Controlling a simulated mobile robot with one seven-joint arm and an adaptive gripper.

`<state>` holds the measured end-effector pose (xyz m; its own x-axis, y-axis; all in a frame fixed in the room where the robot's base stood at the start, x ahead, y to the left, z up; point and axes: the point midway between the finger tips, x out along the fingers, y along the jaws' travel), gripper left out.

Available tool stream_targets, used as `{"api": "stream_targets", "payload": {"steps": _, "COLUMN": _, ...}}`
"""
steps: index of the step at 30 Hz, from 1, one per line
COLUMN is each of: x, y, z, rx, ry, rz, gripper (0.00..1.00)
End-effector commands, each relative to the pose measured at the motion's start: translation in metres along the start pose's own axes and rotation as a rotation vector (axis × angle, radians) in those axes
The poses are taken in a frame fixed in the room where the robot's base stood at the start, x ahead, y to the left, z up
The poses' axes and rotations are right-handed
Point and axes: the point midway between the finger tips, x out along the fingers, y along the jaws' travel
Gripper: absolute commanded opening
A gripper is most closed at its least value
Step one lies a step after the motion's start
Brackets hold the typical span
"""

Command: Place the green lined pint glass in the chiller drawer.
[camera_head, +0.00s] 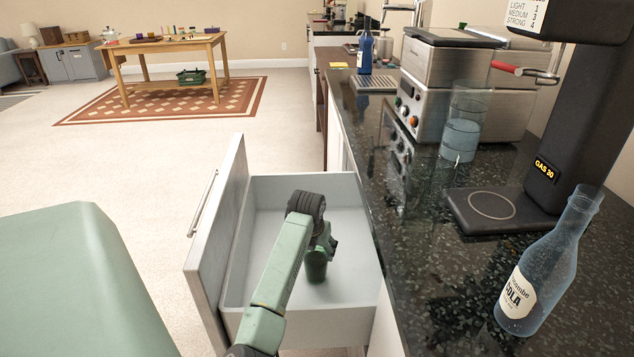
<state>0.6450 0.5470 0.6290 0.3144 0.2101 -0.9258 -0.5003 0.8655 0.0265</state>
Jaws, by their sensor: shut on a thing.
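The chiller drawer (346,195) is pulled open below the counter, with a pale grey interior. My gripper (321,247) is inside the drawer's outline, pointing down and shut on the green lined pint glass (316,268). The glass shows as a small dark green cylinder, roughly upright, with its upper part hidden by the gripper. Its lines cannot be made out. It is low over the drawer floor; I cannot tell whether its base touches the floor. No other thing shows inside the drawer.
The drawer front (218,240) rises left of my arm. The drawer floor around the glass is clear.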

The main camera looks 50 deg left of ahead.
Motion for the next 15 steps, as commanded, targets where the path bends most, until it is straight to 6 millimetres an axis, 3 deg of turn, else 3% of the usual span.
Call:
{"api": "stream_targets", "payload": {"steps": 8, "x": 0.0012, "y": 0.0005, "z": 0.0002, "rx": 0.0, "ry": -0.003, "rz": 0.001, "gripper": 0.04}}
{"api": "stream_targets", "payload": {"steps": 9, "x": 0.0018, "y": 0.0002, "z": -0.0006, "rx": 0.0, "ry": -0.001, "rz": 0.0, "gripper": 0.65}}
{"api": "stream_targets", "payload": {"steps": 15, "x": 0.0016, "y": 0.0002, "z": -0.0005, "rx": 0.0, "ry": 0.0, "rz": 0.0, "gripper": 0.78}}
